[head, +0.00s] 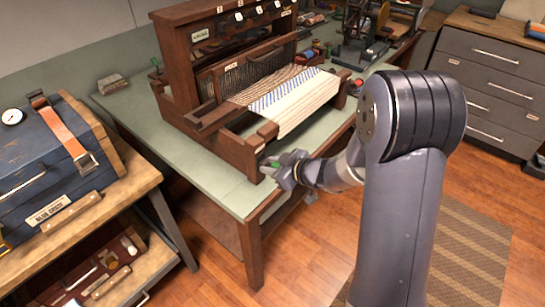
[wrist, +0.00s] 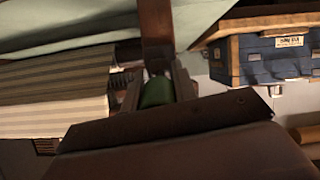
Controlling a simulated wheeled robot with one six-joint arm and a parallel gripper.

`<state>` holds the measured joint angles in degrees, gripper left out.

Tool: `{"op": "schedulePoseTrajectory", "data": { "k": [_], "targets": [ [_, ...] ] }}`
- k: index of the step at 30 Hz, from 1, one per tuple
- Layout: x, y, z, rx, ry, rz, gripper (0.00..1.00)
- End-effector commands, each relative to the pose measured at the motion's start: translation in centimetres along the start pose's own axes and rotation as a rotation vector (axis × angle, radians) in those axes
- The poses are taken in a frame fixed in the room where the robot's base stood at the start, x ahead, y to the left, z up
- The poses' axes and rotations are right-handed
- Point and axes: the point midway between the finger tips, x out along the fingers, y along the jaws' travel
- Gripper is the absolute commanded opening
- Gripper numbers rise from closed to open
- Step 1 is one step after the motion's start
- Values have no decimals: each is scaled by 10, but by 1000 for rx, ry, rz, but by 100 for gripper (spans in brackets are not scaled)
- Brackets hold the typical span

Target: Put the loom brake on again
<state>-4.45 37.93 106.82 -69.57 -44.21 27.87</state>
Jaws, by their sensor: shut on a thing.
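The wooden loom (head: 178,75) stands on a green-topped table (head: 205,165), with white and blue striped cloth (head: 300,100) stretched over its front. My gripper (head: 277,167) is at the loom's near front corner, low beside the frame and close to the table edge. It is shut on a small green handle (head: 272,163), which I take to be the brake's grip. In the wrist view the green handle (wrist: 157,93) sits between my two fingers (wrist: 157,88), below a dark wooden post (wrist: 155,30). The rest of the brake is hidden, so its position cannot be told.
A blue case (head: 50,160) with an orange strap stands on a wooden bench at the left; it also shows in the wrist view (wrist: 265,62). Grey drawers (head: 490,85) stand at the back right. The wooden floor (head: 310,240) in front of the table is clear.

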Motion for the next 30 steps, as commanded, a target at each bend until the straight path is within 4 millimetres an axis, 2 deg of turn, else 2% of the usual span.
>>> {"op": "schedulePoseTrajectory", "data": {
  "k": [20, 21, 28, 30],
  "targets": [
    [0, 0, 0, 0, -40, -6, 0],
    [0, 0, 0, 0, -40, -6, 28],
    [0, 0, -1, 0, -39, -6, 46],
    [0, 0, -1, 0, -38, -6, 49]
  ]
}}
